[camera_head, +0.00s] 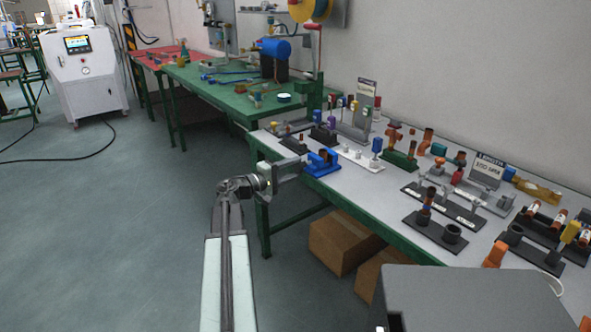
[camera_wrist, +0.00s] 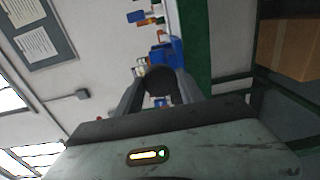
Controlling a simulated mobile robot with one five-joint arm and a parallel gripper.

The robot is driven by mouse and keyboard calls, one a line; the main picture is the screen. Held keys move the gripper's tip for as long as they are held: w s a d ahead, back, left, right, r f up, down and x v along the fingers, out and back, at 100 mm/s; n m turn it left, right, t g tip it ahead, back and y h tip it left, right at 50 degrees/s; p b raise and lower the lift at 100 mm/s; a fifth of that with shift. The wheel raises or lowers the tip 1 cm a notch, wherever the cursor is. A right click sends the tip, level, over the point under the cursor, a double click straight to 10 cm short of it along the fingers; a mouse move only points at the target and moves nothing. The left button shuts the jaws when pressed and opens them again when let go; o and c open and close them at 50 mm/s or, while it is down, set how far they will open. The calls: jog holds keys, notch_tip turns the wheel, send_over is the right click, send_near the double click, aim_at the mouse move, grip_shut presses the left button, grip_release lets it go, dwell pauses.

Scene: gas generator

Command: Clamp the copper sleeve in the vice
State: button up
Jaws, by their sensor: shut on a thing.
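The blue vice (camera_head: 322,164) stands at the near left edge of the grey-white bench. My gripper (camera_head: 299,167) is just left of the vice, level with it and pointing at it. In the wrist view, my gripper (camera_wrist: 160,88) is shut on a dark round piece, the copper sleeve (camera_wrist: 160,78), seen nearly end-on. Its copper colour hardly shows there. The blue vice (camera_wrist: 172,48) shows just beyond the sleeve in the wrist view. I cannot tell whether the sleeve touches the vice jaws.
Black and grey holders with fittings (camera_head: 436,232) crowd the bench to the right. A white rack (camera_head: 357,158) stands close right of the vice. Cardboard boxes (camera_head: 340,240) sit under the bench. A green table (camera_head: 225,85) stands behind. The floor at left is open.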

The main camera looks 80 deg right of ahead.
jog(key=shift+m, duration=1.4)
jog(key=m, duration=0.2)
jog(key=shift+m, duration=0.4)
jog(key=o, duration=1.5)
jog(key=shift+a, duration=0.1)
